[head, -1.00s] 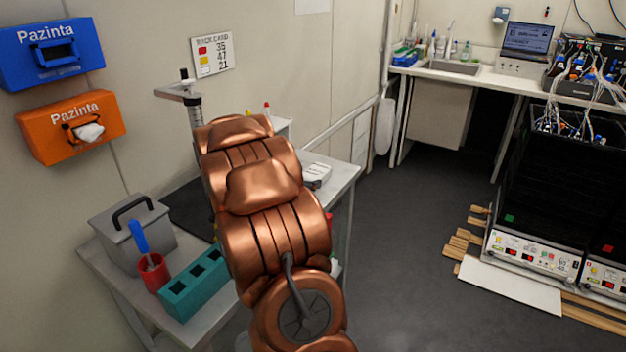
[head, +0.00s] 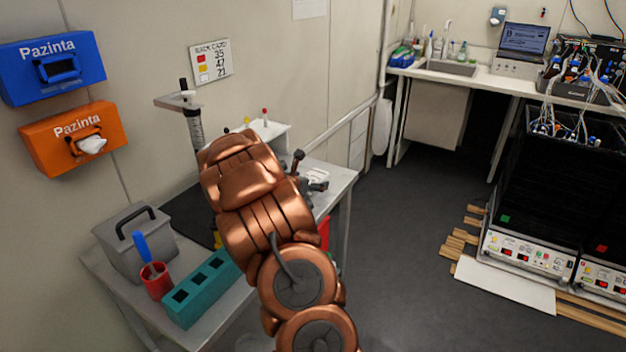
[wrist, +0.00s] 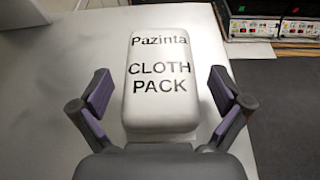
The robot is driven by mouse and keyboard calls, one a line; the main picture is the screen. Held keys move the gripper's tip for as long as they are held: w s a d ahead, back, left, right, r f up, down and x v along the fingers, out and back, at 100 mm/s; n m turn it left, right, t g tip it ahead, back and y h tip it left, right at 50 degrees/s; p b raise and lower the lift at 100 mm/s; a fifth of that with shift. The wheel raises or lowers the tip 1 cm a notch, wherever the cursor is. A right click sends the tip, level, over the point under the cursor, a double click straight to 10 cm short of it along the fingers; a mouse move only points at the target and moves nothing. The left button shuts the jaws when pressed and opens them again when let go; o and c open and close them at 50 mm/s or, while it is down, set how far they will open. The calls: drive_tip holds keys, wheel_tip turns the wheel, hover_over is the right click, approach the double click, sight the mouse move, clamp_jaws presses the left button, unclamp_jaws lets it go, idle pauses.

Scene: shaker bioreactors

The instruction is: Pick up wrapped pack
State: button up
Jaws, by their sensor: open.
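The wrapped pack is a white, rounded block marked "Pazinta CLOTH PACK" (wrist: 161,105). In the wrist view it lies on a light grey tabletop (wrist: 60,75). My gripper (wrist: 160,92) is open, with one purple-padded finger on each side of the pack's near half. A gap shows between each finger and the pack. In the head view my copper-coloured arm reaches over the bench and hides most of the gripper. A small pale item (head: 317,180) shows just right of the arm on the bench; I cannot tell if it is the pack.
On the bench (head: 110,283) stand a grey lidded box (head: 135,240), a red cup (head: 156,283) with a blue-handled tool, and a teal rack (head: 202,287). A post (head: 193,120) rises behind the arm.

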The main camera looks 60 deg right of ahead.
drive_tip(key=shift+d+f, duration=0.1)
drive_tip(key=shift+d, duration=0.05)
drive_tip(key=shift+c, duration=0.3)
drive_tip(key=c, duration=1.1)
